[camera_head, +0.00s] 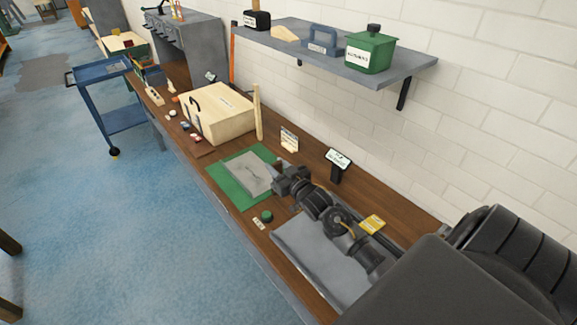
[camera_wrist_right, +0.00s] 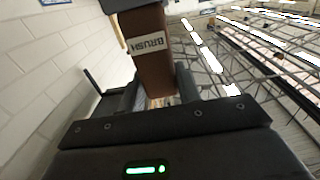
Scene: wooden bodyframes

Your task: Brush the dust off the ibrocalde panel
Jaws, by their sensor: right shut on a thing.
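A flat grey panel (camera_head: 246,171) with darker marks lies on a green mat (camera_head: 222,190) on the wooden bench. I cannot read its name. My right gripper (camera_head: 283,178) is at the right edge of this panel, low over the bench. In the right wrist view, the right gripper (camera_wrist_right: 158,92) is shut on a brown block labelled BRUSH (camera_wrist_right: 150,50). The brush's far end is cut off by the top of that view. In the head view the brush is hardly visible, and I cannot tell whether it touches the panel. My left gripper is out of view.
A pale wooden case (camera_head: 215,118) and an upright wooden post (camera_head: 258,112) stand behind the mat. A small dark-stemmed sign (camera_head: 338,160) and a card (camera_head: 289,139) stand near the wall. A green round item (camera_head: 266,215) lies in front. A shelf (camera_head: 300,50) hangs above.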

